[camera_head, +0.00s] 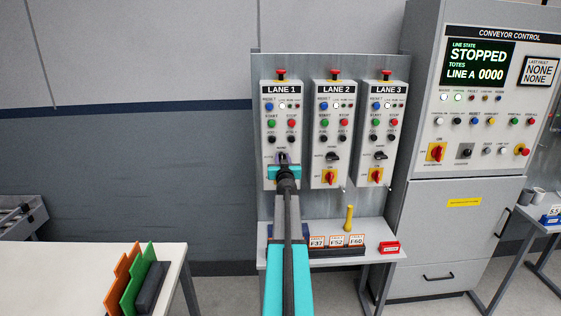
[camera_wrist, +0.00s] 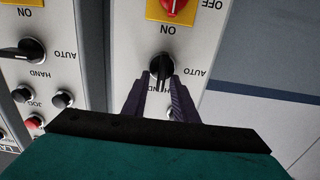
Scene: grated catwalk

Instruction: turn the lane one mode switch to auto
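The lane one box (camera_head: 269,134) carries the LANE 1 label at the left of the row. Its black mode switch (camera_wrist: 161,66) shows in the wrist view, upside down, with AUTO lettered to the right and HAND below. The switch handle points down in that view, towards HAND and not AUTO. My gripper (camera_wrist: 161,80) has its two dark fingers on either side of the handle. A narrow gap seems to show beside it, so the fingers look open; contact is unclear. In the head view my gripper (camera_head: 283,160) hides most of the switch.
Lane two (camera_head: 332,120) and lane three (camera_head: 380,120) boxes stand close on the right. A red rotary switch on a yellow plate (camera_wrist: 173,8) sits near my fingers. Below is a shelf with tags (camera_head: 337,241) and a yellow handle (camera_head: 349,217). The wall left of lane one is clear.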

